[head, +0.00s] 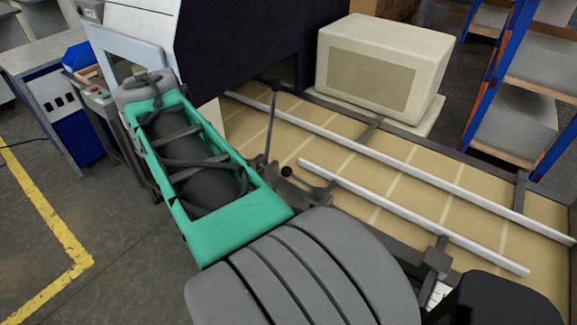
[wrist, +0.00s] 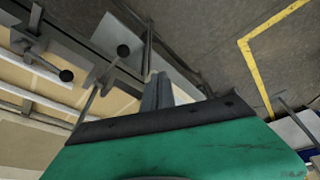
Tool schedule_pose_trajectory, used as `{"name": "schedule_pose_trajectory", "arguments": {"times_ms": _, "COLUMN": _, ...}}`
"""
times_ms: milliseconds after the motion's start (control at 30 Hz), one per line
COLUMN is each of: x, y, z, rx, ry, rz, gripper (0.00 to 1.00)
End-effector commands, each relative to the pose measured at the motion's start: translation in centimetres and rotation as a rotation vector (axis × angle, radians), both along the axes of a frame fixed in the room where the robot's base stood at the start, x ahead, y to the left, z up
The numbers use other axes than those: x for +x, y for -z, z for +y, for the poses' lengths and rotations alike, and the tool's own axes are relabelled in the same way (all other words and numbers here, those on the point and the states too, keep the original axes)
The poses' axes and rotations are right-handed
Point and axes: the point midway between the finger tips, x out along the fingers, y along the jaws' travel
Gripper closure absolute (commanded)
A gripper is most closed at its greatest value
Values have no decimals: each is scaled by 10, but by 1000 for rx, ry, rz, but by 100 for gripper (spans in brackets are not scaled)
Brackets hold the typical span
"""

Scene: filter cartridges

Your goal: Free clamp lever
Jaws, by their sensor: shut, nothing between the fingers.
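A thin dark lever (head: 271,125) with a black knob on top stands nearly upright beside the conveyor rail in the head view. A second, shorter black knob (head: 286,171) sits at the bracket near its foot. The wrist view shows two black-knobbed rods, one knob (wrist: 123,51) near the fingers and another (wrist: 66,75) farther left. I cannot tell which is which between the views. My gripper (wrist: 157,83) shows its grey fingers together and empty, to the right of the nearer knob and apart from it in the picture. The head view does not show the fingertips clearly.
The conveyor has long metal rails (head: 405,215) along its tan bed. A beige box (head: 382,66) sits on it at the back. A dark machine housing (head: 245,40) stands behind my arm. Blue-and-orange shelving (head: 490,90) is at right. Open floor (head: 120,265) lies at left.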

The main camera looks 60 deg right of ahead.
Motion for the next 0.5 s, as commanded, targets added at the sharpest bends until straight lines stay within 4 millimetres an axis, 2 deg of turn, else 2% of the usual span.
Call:
{"name": "schedule_pose_trajectory", "arguments": {"times_ms": 33, "x": -17, "y": 6, "z": -54, "rx": -2, "ry": 179, "rz": -2, "gripper": 100}}
{"name": "schedule_pose_trajectory", "arguments": {"times_ms": 100, "x": -49, "y": -2, "z": -116, "rx": -3, "ry": 401, "rz": -12, "gripper": 100}}
{"name": "schedule_pose_trajectory", "arguments": {"times_ms": 200, "x": -97, "y": -11, "z": -177, "rx": -2, "ry": 645, "rz": -27, "gripper": 100}}
{"name": "schedule_pose_trajectory", "arguments": {"times_ms": 300, "x": -128, "y": -17, "z": -207, "rx": -2, "ry": 779, "rz": -40, "gripper": 100}}
{"name": "schedule_pose_trajectory", "arguments": {"times_ms": 333, "x": -133, "y": -19, "z": -211, "rx": -2, "ry": 799, "rz": -41, "gripper": 100}}
{"name": "schedule_pose_trajectory", "arguments": {"times_ms": 500, "x": -138, "y": -22, "z": -214, "rx": -2, "ry": 818, "rz": -43, "gripper": 100}}
